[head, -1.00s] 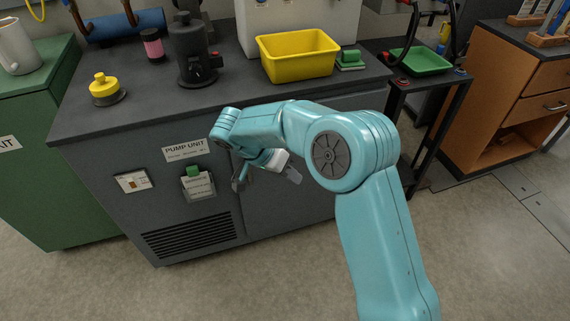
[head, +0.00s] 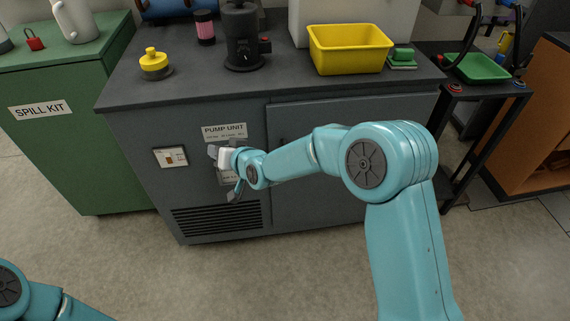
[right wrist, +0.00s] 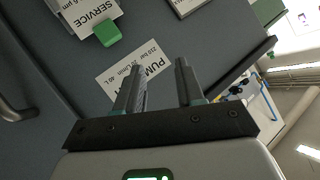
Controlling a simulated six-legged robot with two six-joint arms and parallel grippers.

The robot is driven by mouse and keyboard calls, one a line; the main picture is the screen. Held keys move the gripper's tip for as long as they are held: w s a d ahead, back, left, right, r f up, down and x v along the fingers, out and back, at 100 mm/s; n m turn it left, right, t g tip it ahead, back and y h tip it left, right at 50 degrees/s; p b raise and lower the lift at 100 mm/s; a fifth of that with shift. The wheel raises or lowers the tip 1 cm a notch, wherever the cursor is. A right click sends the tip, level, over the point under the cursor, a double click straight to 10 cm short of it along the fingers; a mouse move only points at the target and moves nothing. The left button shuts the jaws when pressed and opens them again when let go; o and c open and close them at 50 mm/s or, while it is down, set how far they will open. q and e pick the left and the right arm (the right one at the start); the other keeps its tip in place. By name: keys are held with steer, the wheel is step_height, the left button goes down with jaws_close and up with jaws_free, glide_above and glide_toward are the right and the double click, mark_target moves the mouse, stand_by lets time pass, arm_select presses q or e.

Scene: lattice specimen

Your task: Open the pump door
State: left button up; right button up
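The pump unit is a dark grey cabinet. Its left front panel carries a "PUMP UNIT" label (head: 224,131). A flat door (head: 305,118) is to the right of that panel, partly hidden by my right arm. In the right wrist view, which is upside down, a dark bar handle (right wrist: 14,110) shows at the left edge, away from the fingers. My right gripper (head: 226,173) is open in front of the left panel, below the label. Its two spread fingers (right wrist: 158,85) have nothing between them. My left gripper is out of view.
A service card with a green clip (right wrist: 107,33) hangs on the panel. A yellow tub (head: 350,62), a black pump (head: 242,50) and a yellow knob (head: 154,66) stand on top. A green spill kit cabinet (head: 85,150) is left. The floor in front is clear.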

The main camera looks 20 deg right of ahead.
steer(key=s+d+f+m+t+h+b, duration=0.35)
steer(key=s+d+t+h+b, duration=0.2)
steer(key=d+h, duration=0.4)
steer(key=s+d+f+g+h+b, duration=0.2)
steer(key=s+f+h+b, duration=0.1)
steer(key=s+f+b, duration=0.55)
steer(key=shift+n+t, duration=0.25)
steer(key=x, duration=0.5)
steer(key=b+x, duration=0.1)
steer(key=x, duration=0.5)
steer(key=b+x, duration=0.1)
steer(key=x, duration=0.4)
steer(key=shift+w+a+f, duration=0.1)
steer(key=shift+w+a, duration=0.05)
steer(key=shift+w, duration=0.4)
jaws_close()
